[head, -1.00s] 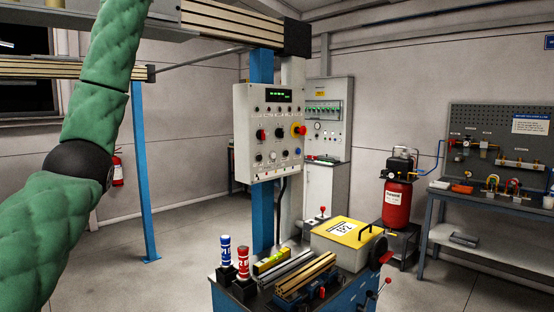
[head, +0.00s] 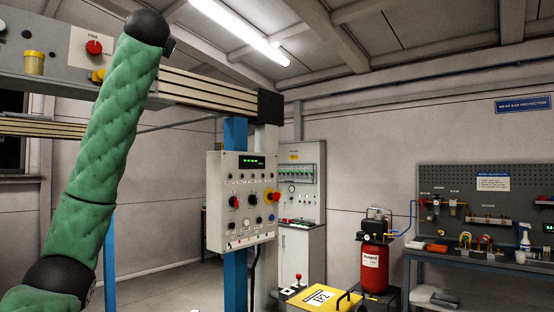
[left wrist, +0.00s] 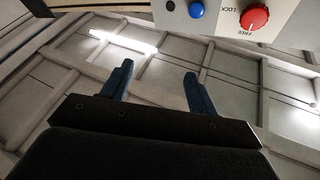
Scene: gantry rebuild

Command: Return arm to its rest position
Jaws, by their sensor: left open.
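My left arm, in a green sleeve with black joints, rises on the left of the head view, its upper joint in front of the gantry beam. Its gripper is not visible there. In the left wrist view my left gripper (left wrist: 158,85) is open, its two dark blue fingers apart with nothing between them. Behind the fingers are the ceiling and a lit lamp. A panel (left wrist: 225,18) with a blue button and a red knob marked LOCK and FREE is at the top of that view, apart from the fingers. My right gripper is in neither view.
A gantry beam (head: 215,92) with a control box (head: 80,52) crosses the upper left. A grey control panel (head: 241,200) hangs on a blue post (head: 235,275). A red compressor (head: 374,265) and a workbench (head: 480,262) stand at the right.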

